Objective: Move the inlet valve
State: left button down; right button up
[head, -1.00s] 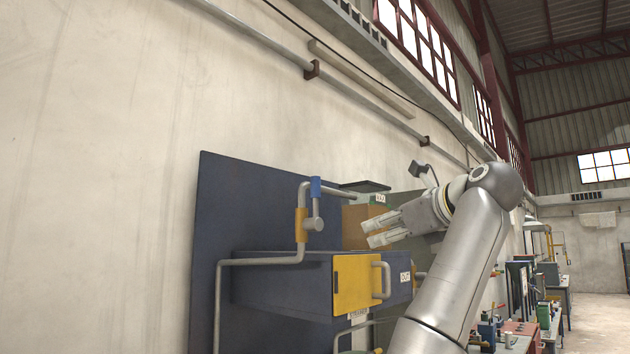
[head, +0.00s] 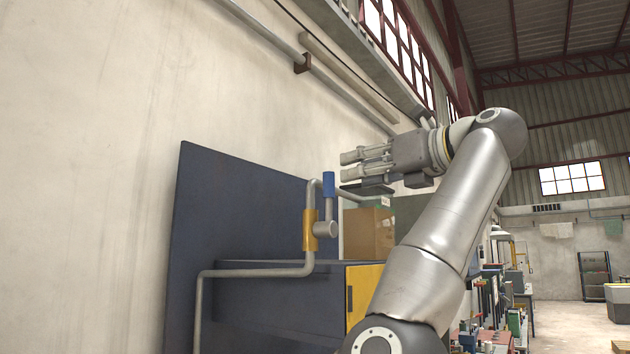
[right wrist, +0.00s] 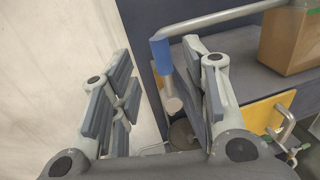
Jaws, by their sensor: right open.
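A pipe-mounted valve stands in front of the dark blue panel; I take it to be the inlet valve. It has a blue sleeve (head: 328,185), a grey round knob (head: 326,229) and a yellow collar (head: 310,230). My right gripper (head: 347,165) is open and empty, up and to the right of the blue sleeve in the head view. In the right wrist view, the blue sleeve (right wrist: 161,55) and the grey knob (right wrist: 172,103) appear between the open fingers, nearer the right one. No contact is visible. My left gripper is out of view.
The dark blue panel (head: 225,200) stands against the pale wall. A blue cabinet with a yellow door (head: 361,291) sits below the pipe. A cardboard box (head: 369,233) stands on top, right of the valve. The air left of the valve is clear.

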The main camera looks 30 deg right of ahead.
aim_at(333, 175)
jog(key=w+p, duration=0.2)
jog(key=w, duration=0.1)
jog(key=w+a+p, duration=0.1)
jog(key=shift+w+r, duration=0.3)
jog(key=shift+r, duration=0.1)
jog(key=w, duration=0.1)
jog(key=w+p, duration=0.1)
jog(key=w, duration=0.1)
jog(key=shift+w+a+f, duration=0.15)
jog(key=shift+a+f, duration=0.05)
jog(key=shift+a, duration=0.15)
jog(key=shift+w, duration=0.4)
jog(key=shift+s, duration=0.15)
jog(key=shift+f, duration=0.1)
jog(key=c, duration=0.4)
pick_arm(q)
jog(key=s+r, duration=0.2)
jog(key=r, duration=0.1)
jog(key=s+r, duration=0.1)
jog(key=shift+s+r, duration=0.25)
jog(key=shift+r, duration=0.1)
pick_arm(e)
grip_shut()
